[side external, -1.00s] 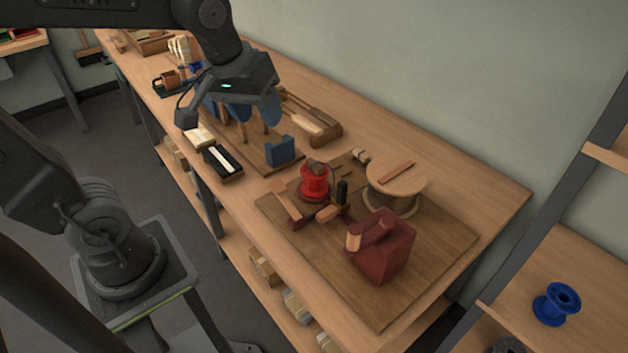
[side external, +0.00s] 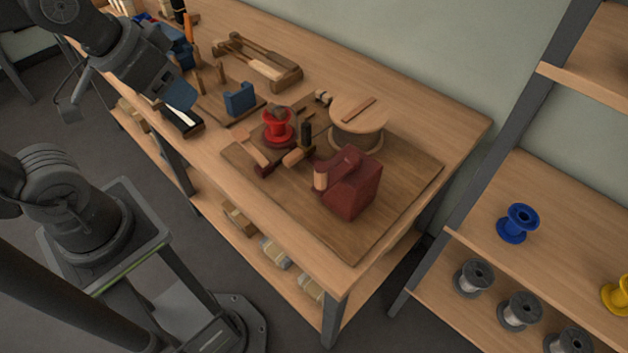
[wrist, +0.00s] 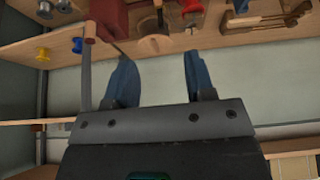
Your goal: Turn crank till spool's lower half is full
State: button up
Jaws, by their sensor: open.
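A dark red box (side external: 349,183) with a pale wooden knob (side external: 320,176) on its side, likely the crank, stands on a brown board (side external: 400,205). A red spool (side external: 278,126) stands upright behind it to the left, with a brown lump on top. How full its lower half is cannot be made out. My gripper (side external: 168,96) is open and empty at the table's front edge, left of the board and well apart from the crank and spool. Its two blue fingers stand wide apart in the wrist view (wrist: 160,80), with nothing between them.
A large round wooden drum (side external: 358,118) stands behind the red box. A blue block (side external: 239,98) and upright pegs are close right of my gripper. Shelves at right hold a blue spool (side external: 517,223) and several others.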

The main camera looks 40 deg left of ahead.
aim_at(338, 164)
jog(key=shift+c, duration=0.3)
jog(key=shift+w, duration=0.1)
jog(key=shift+c, duration=0.7)
jog(key=shift+w+d+f+g, duration=0.1)
jog(key=shift+w+f+g, duration=0.15)
jog(key=shift+g, duration=0.15)
jog(key=shift+c, duration=0.9)
jog(key=w+f+n+g+h, duration=0.1)
jog(key=w+d+f+n+g+h, duration=0.1)
jog(key=g, duration=0.1)
jog(key=w+f+n+g+h, duration=0.1)
jog(key=g, duration=0.1)
jog(key=shift+w+d+f+n, duration=0.2)
jog(key=shift+w+d+n, duration=0.05)
jog(key=shift+d+n, duration=0.15)
grip_shut()
jog(key=w+a+f+n+g+h, duration=0.2)
jog(key=w+f+n+g+h, duration=0.2)
jog(key=w+f+n+h, duration=0.85)
jog(key=s+d+m+h, duration=0.1)
jog(key=s+d+h, duration=0.1)
jog(key=d, duration=1.1)
jog(key=shift+s+d+r, duration=0.2)
jog(key=shift+s+d, duration=0.05)
jog(key=shift+s, duration=0.4)
